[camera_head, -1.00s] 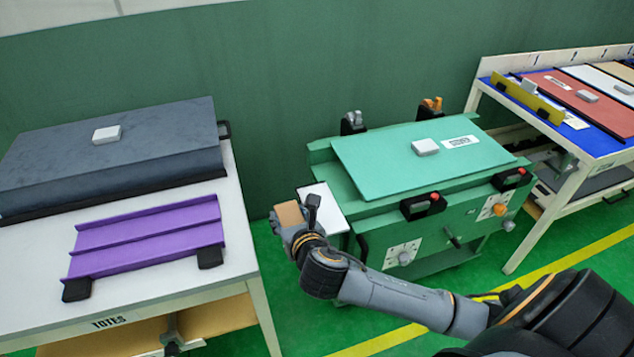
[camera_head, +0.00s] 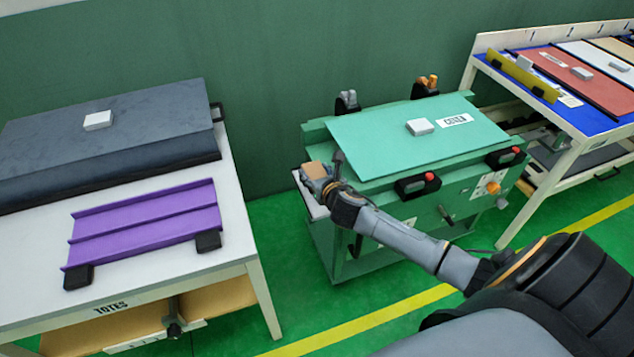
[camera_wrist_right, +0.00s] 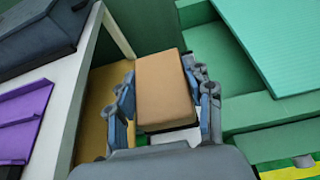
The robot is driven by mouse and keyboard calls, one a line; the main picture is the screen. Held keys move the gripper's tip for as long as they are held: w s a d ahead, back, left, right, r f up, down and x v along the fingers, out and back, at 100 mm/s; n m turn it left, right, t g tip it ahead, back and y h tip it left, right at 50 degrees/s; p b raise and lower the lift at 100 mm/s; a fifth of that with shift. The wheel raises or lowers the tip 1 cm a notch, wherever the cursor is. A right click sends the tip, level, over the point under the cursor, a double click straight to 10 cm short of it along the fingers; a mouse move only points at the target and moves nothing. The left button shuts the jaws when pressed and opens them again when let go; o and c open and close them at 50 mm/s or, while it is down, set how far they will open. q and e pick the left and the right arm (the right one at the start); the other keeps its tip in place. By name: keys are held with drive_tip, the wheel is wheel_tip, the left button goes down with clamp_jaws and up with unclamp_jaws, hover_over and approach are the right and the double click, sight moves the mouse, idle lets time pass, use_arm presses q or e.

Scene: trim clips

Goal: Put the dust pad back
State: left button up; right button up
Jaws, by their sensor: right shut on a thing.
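The dust pad (camera_head: 315,168) appears to be the small tan block in my right gripper (camera_head: 318,177). In the right wrist view the pad (camera_wrist_right: 164,85) sits between the two blue-grey fingers of that gripper (camera_wrist_right: 163,97), which are shut on its sides. The pad is at the left end of the green machine (camera_head: 400,150), over or beside its small white side shelf (camera_head: 311,199). A bit of white shows under the pad in the wrist view; I cannot tell whether they touch. My left gripper is not in view.
A white table (camera_head: 240,220) at left holds a dark grey slab (camera_head: 110,135) and a purple channelled tray (camera_head: 145,230). A blue-topped bench (camera_head: 575,115) with coloured panels stands at right. A green cover panel (camera_head: 385,140) lies on the machine. Green floor shows between table and machine.

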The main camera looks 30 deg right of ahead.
drive_tip(key=shift+w+d+f, duration=0.15)
drive_tip(key=shift+d+f, duration=0.1)
drive_tip(key=shift+w+d+f+b, duration=0.15)
drive_tip(key=shift+f+b, duration=0.15)
drive_tip(key=shift+f, duration=1.5)
drive_tip(key=shift+f, duration=0.15)
drive_tip(key=o, duration=1.2)
drive_tip(key=shift+r, duration=0.2)
drive_tip(key=p+v, duration=0.1)
drive_tip(key=v, duration=1.1)
